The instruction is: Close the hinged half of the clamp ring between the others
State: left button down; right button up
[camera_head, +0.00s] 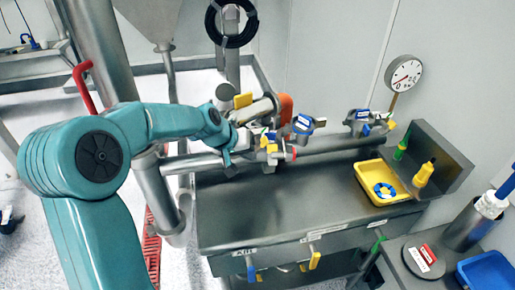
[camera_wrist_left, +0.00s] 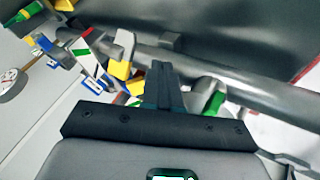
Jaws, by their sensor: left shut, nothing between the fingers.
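Several clamps with grey bodies and blue and yellow parts sit along a horizontal pipe (camera_head: 335,142) in the head view. The middle clamp (camera_head: 302,124) has a blue face; another clamp (camera_head: 362,121) is to its right, and a cluster with yellow and blue pieces (camera_head: 271,146) is to its left. I cannot tell how far the hinged half stands open. My left gripper (camera_head: 230,168) is shut and empty beside the left cluster. In the left wrist view its closed fingers (camera_wrist_left: 163,75) point at the pipe (camera_wrist_left: 225,67), near a yellow piece (camera_wrist_left: 123,50). My right gripper is not in view.
A steel bench (camera_head: 275,205) lies below the pipe. A yellow tray (camera_head: 367,187) with a blue ring (camera_head: 384,190) and a yellow bottle (camera_head: 424,173) stand at its right. An orange part (camera_head: 286,108) sits behind the cluster.

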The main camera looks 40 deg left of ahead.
pick_arm(q)
jog(key=shift+w+d+r+p, duration=0.1)
jog(key=shift+w+d+p, duration=0.25)
jog(key=shift+w+d, duration=0.6)
jog(key=shift+d, duration=0.1)
jog(key=shift+d, duration=0.1)
